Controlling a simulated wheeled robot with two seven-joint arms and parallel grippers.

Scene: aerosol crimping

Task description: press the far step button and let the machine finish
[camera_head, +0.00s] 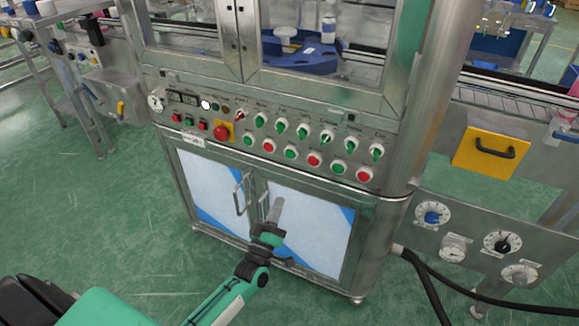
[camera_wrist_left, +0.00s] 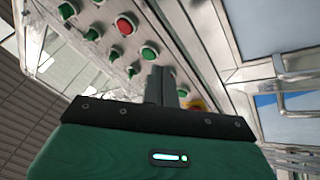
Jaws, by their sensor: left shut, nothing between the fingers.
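The machine's control panel (camera_head: 200,112) carries an upper row of green knobs and a lower row of round red and green buttons. I cannot read which one is the step button. The rightmost lower button (camera_head: 364,174) is red, with a green one (camera_head: 338,167) beside it. My left gripper (camera_head: 277,203) is shut and empty, in front of the cabinet doors below the panel in the head view. In the left wrist view its fingers (camera_wrist_left: 162,84) point toward the panel, near a green button (camera_wrist_left: 150,52) and a red button (camera_wrist_left: 125,25); contact cannot be told. My right gripper is not in view.
A red emergency stop (camera_head: 221,131) on a yellow plate sits left on the panel. Door handles (camera_head: 242,192) stick out near my left gripper. A thick metal post (camera_head: 428,90) stands right of the panel, with a dial plate (camera_head: 480,240) beyond it. Green floor is clear at left.

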